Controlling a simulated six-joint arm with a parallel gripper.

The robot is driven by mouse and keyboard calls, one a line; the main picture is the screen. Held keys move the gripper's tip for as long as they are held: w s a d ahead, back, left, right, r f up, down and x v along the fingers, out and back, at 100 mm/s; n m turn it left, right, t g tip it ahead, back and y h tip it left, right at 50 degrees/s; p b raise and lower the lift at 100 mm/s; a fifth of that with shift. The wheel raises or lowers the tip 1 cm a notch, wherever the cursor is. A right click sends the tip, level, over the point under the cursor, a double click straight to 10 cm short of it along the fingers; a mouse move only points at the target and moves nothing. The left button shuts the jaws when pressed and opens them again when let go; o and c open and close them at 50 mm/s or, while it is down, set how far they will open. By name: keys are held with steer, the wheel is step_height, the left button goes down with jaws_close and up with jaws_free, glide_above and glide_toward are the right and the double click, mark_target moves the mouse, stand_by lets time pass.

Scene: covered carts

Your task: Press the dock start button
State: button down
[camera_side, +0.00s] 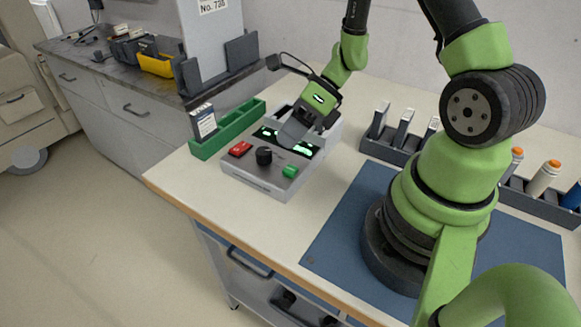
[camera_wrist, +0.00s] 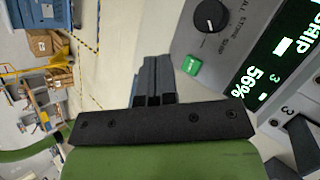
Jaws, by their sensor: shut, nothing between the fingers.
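The dock is a light grey box (camera_side: 255,181) near the table's left edge, with lit green-on-black displays, a black knob (camera_side: 264,155), a red button (camera_side: 240,148) and a green button (camera_side: 290,171). In the wrist view, the green button (camera_wrist: 191,65) lies just right of my fingertips, below the knob (camera_wrist: 210,15). Its small lettering is too blurred to read. My gripper (camera_side: 290,138) is shut and empty, over the back part of the dock in the side view. Its closed dark fingers (camera_wrist: 155,62) appear apart from the button. The gripper covers part of the displays.
A green tray (camera_side: 228,132) holding a dark, labelled module stands behind the dock at left. A dark rack (camera_side: 392,152) with several upright modules stands to its right. A blue mat (camera_side: 345,222) lies around my base. The table's front edge is close to the dock.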

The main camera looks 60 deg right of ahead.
mark_target(290, 167)
steer(key=shift+f, duration=1.75)
steer(key=shift+f, duration=0.15)
stand_by(0.6)
steer(key=shift+f, duration=0.25)
steer(key=shift+f, duration=0.35)
stand_by(0.6)
steer(key=shift+r, duration=0.8)
steer(key=shift+r, duration=2.5)
